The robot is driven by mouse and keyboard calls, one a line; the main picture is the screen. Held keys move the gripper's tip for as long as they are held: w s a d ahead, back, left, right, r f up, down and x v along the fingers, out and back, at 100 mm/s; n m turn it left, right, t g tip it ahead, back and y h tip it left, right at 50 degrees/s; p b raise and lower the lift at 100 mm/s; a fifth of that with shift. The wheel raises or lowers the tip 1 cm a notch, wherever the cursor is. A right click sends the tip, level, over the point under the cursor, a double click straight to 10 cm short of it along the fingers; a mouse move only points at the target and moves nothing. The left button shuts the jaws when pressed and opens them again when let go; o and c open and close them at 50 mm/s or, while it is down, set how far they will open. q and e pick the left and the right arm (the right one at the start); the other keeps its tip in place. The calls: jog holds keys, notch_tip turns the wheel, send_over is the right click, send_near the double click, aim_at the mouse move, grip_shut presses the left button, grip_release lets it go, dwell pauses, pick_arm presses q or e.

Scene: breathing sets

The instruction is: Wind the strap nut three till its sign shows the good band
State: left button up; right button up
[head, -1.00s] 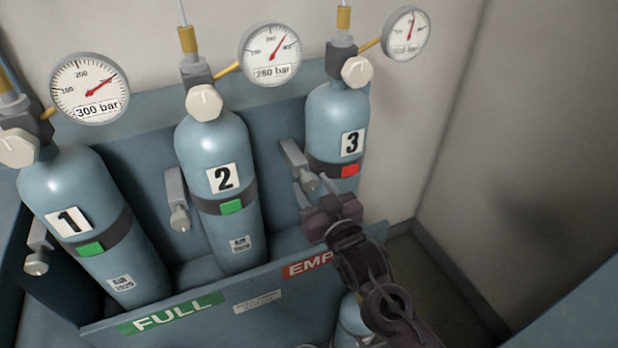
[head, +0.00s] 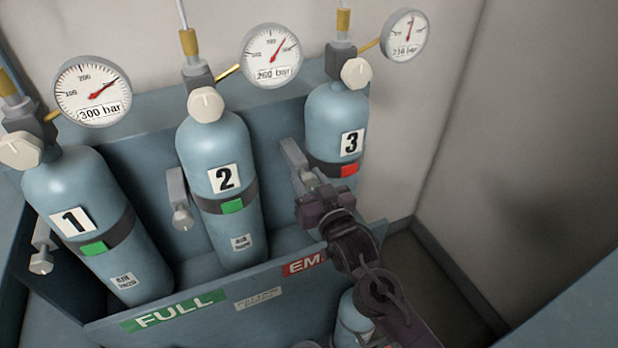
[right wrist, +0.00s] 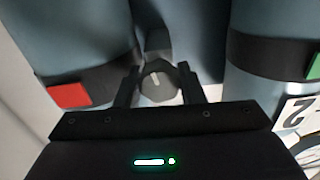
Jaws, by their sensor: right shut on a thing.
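Cylinder three (head: 337,125) stands at the right end of the rack in the head view. Its dark strap carries a red sign (head: 349,170), which also shows at the left in the right wrist view (right wrist: 69,96). My right gripper (head: 312,186) is at the strap nut beside cylinder three. In the right wrist view its two fingers are shut on the strap nut (right wrist: 158,82), a grey knob with a pale mark. In the head view the gripper mostly hides the nut; its grey bracket (head: 292,156) shows above. My left gripper is not in view.
Cylinder two (head: 214,150) and cylinder one (head: 75,190) have green strap signs and their own nuts. Pressure gauges (head: 271,56) and pale valve knobs sit above. The rack's front board (head: 215,298) runs below, with another cylinder (head: 352,320) near my right arm.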

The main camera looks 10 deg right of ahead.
jog(key=m, duration=0.2)
jog(key=shift+m+p, duration=0.4)
jog(key=o, duration=0.7)
jog(key=shift+s, duration=0.1)
jog(key=shift+s+d+f, duration=0.1)
jog(key=shift+s, duration=0.2)
jog(key=s+d+b, duration=0.1)
jog(key=s+b, duration=0.1)
jog(key=s, duration=0.5)
jog(key=shift+d, duration=0.2)
